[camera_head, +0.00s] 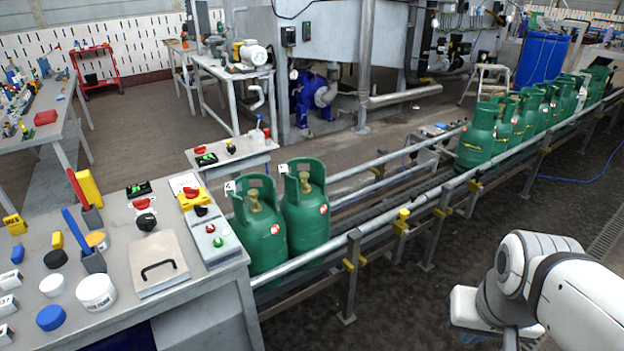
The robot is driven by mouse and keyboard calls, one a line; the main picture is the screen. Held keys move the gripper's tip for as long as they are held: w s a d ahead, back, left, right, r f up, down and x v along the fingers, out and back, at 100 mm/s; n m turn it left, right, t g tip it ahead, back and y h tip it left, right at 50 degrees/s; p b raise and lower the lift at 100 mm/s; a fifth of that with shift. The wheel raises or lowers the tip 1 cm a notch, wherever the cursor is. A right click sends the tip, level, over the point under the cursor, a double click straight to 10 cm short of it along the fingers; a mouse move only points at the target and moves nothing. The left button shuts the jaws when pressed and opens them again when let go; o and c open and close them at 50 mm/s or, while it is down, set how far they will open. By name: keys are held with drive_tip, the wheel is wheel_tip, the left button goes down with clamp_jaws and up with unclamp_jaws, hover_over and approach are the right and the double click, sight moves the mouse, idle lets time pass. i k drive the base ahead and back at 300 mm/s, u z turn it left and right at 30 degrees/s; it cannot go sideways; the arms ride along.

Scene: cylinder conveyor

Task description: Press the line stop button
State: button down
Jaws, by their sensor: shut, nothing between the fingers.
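A grey control box (210,236) stands at the right end of the near workbench, beside the conveyor. It carries a red button (210,228) and a green button (218,242). Just behind it is a yellow box (194,199) with a red top (191,192). No readable label shows which one is the line stop. My white arm is at the lower right, across the conveyor from the bench and apart from these buttons. My gripper is not visible.
Two green gas cylinders (306,211) stand on the conveyor next to the control box. Several more (476,140) line its far end. Dark floor (430,300) is free.

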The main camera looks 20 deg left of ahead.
sight(209, 228)
drive_tip(key=z, duration=1.8)
drive_tip(key=k, duration=1.15)
drive_tip(key=u, duration=2.25)
drive_tip(key=i, duration=0.95)
drive_tip(key=z, duration=0.05)
